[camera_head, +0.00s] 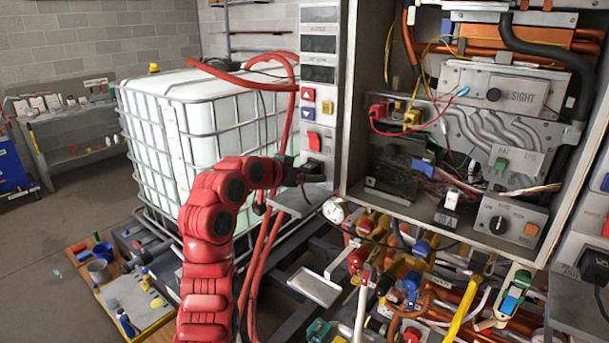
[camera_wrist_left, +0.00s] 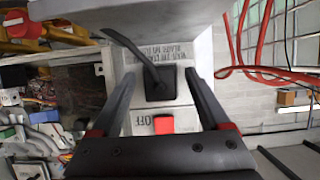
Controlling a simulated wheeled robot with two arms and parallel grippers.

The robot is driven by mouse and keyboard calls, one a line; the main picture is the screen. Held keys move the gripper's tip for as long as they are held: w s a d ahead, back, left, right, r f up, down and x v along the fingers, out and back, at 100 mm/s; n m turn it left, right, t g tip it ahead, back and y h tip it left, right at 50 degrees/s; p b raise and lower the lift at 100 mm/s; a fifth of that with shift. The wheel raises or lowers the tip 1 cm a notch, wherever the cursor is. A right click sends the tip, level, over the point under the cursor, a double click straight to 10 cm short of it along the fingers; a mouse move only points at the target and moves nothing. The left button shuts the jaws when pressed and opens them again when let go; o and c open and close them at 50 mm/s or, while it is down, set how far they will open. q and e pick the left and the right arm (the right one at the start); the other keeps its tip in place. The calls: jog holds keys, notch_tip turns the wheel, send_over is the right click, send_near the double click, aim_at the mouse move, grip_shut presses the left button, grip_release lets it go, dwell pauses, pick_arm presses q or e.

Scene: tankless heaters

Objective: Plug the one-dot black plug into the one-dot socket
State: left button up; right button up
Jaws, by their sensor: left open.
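A black plug-like block (camera_wrist_left: 160,82) with a thick black cable sits against the light control panel (camera_wrist_left: 205,45) in the left wrist view. In the head view a small black part (camera_head: 313,167) shows at the same place, below a red switch. My left gripper (camera_head: 301,171) is at this panel. In the left wrist view its two fingers (camera_wrist_left: 160,75) are open, one on each side of the black block, with gaps between. No dot marks are readable, and I cannot pick out the one-dot socket. My right gripper is not in view.
The red switch marked OFF (camera_wrist_left: 163,124) is close to my left fingers. A grey shelf (camera_head: 298,201) juts out just under the gripper. An open cabinet (camera_head: 350,110) with wiring stands right. Crowded pipes and valves (camera_head: 410,270) lie below. A caged white tank (camera_head: 190,130) stands behind.

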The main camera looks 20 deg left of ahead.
pick_arm(q)
jog(key=shift+s, duration=0.1)
jog(key=shift+s+a+r, duration=0.15)
jog(key=shift+s, duration=0.15)
jog(key=b+v, duration=0.5)
jog(key=v, duration=1.1)
jog(key=shift+s, duration=0.25)
jog(key=shift+r, duration=0.15)
